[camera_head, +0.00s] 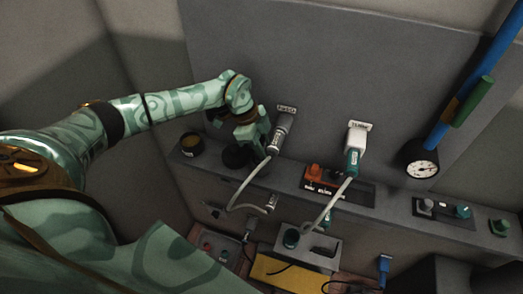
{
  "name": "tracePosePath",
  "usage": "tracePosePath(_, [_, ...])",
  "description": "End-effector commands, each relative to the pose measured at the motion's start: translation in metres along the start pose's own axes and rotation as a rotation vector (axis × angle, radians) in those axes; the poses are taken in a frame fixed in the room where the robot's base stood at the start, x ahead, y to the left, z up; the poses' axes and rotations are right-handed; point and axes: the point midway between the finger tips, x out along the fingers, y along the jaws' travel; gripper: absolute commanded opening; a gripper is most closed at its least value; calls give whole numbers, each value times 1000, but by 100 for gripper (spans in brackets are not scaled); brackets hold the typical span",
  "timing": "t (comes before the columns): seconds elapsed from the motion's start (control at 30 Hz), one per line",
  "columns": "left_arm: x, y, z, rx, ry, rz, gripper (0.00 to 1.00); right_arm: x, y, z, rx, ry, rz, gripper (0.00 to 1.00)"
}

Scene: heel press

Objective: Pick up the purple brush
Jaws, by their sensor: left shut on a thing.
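My left gripper (257,141) is at the end of the pale green arm that comes in from the left. It is over the ledge at the foot of the grey wall panel, just left of a grey plug with a cable (282,131). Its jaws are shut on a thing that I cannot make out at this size. I cannot pick out a purple brush; the gripper may hide it. My right gripper is not in view.
Dark round items (236,156) and a dark jar (191,144) stand near the gripper on the ledge (385,202). A white-and-teal plug (353,155), an orange-and-black block (315,176) and a gauge (422,169) are to the right. Cables hang down to boxes below.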

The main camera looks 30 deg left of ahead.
Motion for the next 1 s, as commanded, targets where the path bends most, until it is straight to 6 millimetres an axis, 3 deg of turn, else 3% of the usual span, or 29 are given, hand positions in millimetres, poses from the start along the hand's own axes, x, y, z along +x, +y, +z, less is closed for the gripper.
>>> tracePosePath(0.27, [-19,3,-8,2,1,-3,2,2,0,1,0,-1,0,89])
tracePosePath(0.53, [-66,3,-27,2,0,-3,2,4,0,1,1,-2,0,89])
tracePosePath(0.77, [-63,53,-25,2,-3,4,2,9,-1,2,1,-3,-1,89])
tracePosePath(1.0, [-62,121,-25,2,-3,5,2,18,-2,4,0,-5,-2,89])
